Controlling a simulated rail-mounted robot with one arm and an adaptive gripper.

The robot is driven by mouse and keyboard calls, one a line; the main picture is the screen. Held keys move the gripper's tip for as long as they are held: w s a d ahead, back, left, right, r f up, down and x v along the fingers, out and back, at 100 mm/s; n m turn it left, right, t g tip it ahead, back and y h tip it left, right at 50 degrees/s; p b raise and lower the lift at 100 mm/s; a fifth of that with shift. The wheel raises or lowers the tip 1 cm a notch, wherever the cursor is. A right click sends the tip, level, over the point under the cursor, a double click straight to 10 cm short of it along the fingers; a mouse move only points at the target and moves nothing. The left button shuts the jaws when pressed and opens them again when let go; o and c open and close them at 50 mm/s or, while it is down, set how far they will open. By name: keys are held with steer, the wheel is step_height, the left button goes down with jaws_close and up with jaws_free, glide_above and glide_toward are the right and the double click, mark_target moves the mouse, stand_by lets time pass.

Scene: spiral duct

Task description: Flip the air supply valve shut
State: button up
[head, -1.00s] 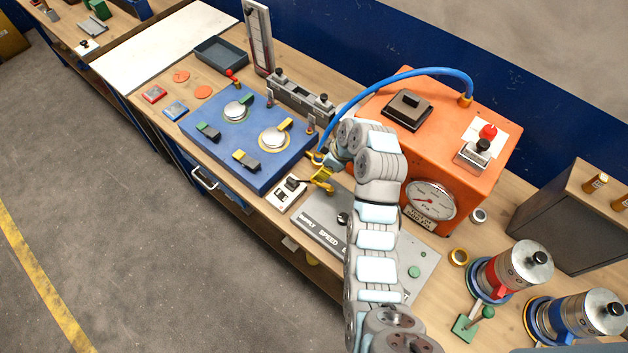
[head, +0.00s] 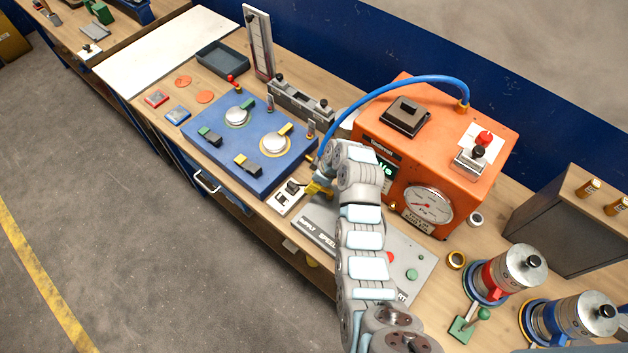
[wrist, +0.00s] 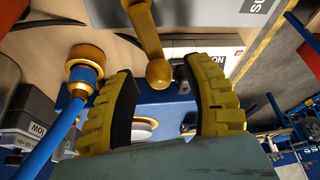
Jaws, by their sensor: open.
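The air supply valve's lever shows in the wrist view as a yellow handle with a round ball tip (wrist: 158,70). It reaches down from the top edge, and its tip appears between my fingers; I cannot tell whether it touches either one. My gripper (wrist: 163,82) is open, with ridged yellow fingers on both sides of the ball. In the head view my gripper (head: 318,188) is low over the bench, between the blue panel and the grey plate. My arm hides the valve's body there.
The blue hose (head: 400,79) arches from the orange box (head: 470,125) down beside my wrist. Its brass fitting (wrist: 86,60) is close left of my fingers. The blue panel (head: 245,165) lies left, a switch block (head: 289,196) in front, and the grey plate (head: 405,255) under my arm.

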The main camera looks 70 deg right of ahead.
steer(key=shift+c, duration=0.3)
jaws_close()
steer(key=shift+f, duration=0.1)
steer(key=shift+d+f+m+b, duration=0.15)
steer(key=shift+d+m+b, duration=0.1)
steer(key=shift+m+b, duration=0.4)
steer(key=shift+s+d+m+h+b, duration=0.15)
steer(key=shift+d+m+h+b, duration=0.45)
steer(key=shift+m+b, duration=0.4)
steer(key=shift+o, duration=0.3)
jaws_free()
steer(key=shift+r, duration=0.2)
